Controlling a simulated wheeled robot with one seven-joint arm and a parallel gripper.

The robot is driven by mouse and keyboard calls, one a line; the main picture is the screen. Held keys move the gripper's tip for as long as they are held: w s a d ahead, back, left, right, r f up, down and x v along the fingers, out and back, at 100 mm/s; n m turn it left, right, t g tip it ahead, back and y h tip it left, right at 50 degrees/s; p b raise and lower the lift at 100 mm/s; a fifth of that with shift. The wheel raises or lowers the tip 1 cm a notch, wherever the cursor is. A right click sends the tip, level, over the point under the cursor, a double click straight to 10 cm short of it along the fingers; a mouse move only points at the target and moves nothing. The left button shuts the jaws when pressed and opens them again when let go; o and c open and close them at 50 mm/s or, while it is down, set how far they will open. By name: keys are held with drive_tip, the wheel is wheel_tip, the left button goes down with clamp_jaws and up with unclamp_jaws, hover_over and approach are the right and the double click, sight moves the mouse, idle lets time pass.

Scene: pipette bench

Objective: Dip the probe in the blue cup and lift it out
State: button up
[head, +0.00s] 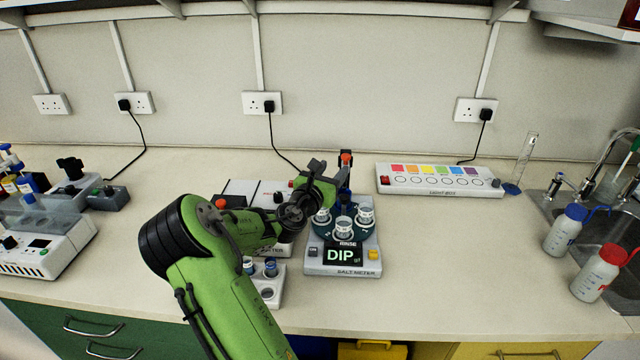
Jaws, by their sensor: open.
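The salt meter (342,269) stands on the bench in front of the arm, its screen reading "DIP" with "RINSE" above. Several small clear cups (344,229) stand on its dark blue-green round holder; I cannot tell which one is the blue cup. A dark upright part with an orange-red top (346,159) rises behind the holder; it may be the probe or its stand. My gripper (330,172) is open above the back left of the holder, close to that upright part. My arm and gripper hide some of the area, and the probe's tip cannot be made out.
A white rack (268,291) with blue-topped vials stands left of the meter, partly behind my arm. Another white device (235,190) is behind my arm. A light box (438,181) lies at back right. Wash bottles (566,232) stand by the sink. The bench right of the meter is clear.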

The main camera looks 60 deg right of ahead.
drive_tip(key=a, duration=0.8)
drive_tip(key=shift+s+a, duration=0.35)
